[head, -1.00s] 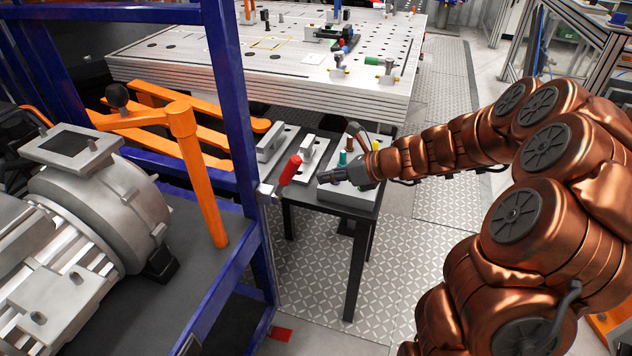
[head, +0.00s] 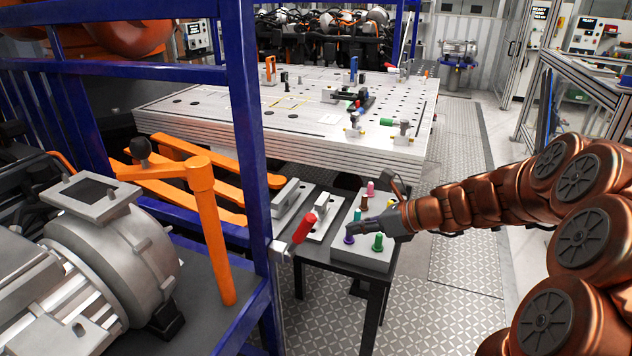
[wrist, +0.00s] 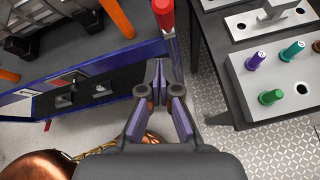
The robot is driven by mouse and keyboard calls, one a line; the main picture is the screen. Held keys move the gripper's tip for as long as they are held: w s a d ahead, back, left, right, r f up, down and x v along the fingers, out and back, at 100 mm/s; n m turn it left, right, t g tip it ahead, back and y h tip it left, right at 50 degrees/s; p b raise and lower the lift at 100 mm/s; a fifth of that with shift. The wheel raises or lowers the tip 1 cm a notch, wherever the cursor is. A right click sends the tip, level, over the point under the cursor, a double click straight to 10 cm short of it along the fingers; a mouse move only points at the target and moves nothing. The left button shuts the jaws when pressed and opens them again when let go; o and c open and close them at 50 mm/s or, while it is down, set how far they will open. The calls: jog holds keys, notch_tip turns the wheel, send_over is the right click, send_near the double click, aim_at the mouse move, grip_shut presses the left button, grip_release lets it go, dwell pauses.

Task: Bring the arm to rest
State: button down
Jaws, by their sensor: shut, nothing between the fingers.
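My copper-coloured arm (head: 480,200) reaches in from the right in the head view. My gripper (head: 352,228) is at its end, over the small dark table and the grey block (head: 368,258) with coloured pegs. In the wrist view my gripper (wrist: 158,66) is shut and empty, its fingertips together. There it is left of the peg block (wrist: 245,100), apart from it, and just below the red handle (wrist: 163,16) in the picture. A purple peg (wrist: 255,61), a teal peg (wrist: 293,50) and a green peg (wrist: 271,96) stand upright in the block.
The blue frame (head: 250,130) stands left, holding a grey motor (head: 105,240) and an orange crank (head: 212,230). The red handle (head: 303,228) juts out beside the dark table (head: 340,268). A large perforated table (head: 300,140) stands behind. The patterned floor (head: 465,260) is clear at right.

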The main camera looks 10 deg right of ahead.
jog(key=s+a+f+n+g+h, duration=0.1)
jog(key=s+a+n+g, duration=0.2)
jog(key=s+a+n, duration=0.4)
jog(key=s+a+n+g+h, duration=0.1)
jog(key=s+a+n+g, duration=0.2)
jog(key=s+a+n, duration=0.35)
jog(key=s+d+f+n+g+h, duration=0.1)
jog(key=s+d+n+h, duration=0.2)
jog(key=s+n, duration=0.4)
jog(key=s+d+f+n+g+h, duration=0.1)
jog(key=s+d+n+h, duration=0.3)
jog(key=s, duration=1)
jog(key=d+n+g, duration=0.1)
jog(key=n, duration=0.2)
jog(key=shift+d+n, duration=0.3)
jog(key=shift+n, duration=0.05)
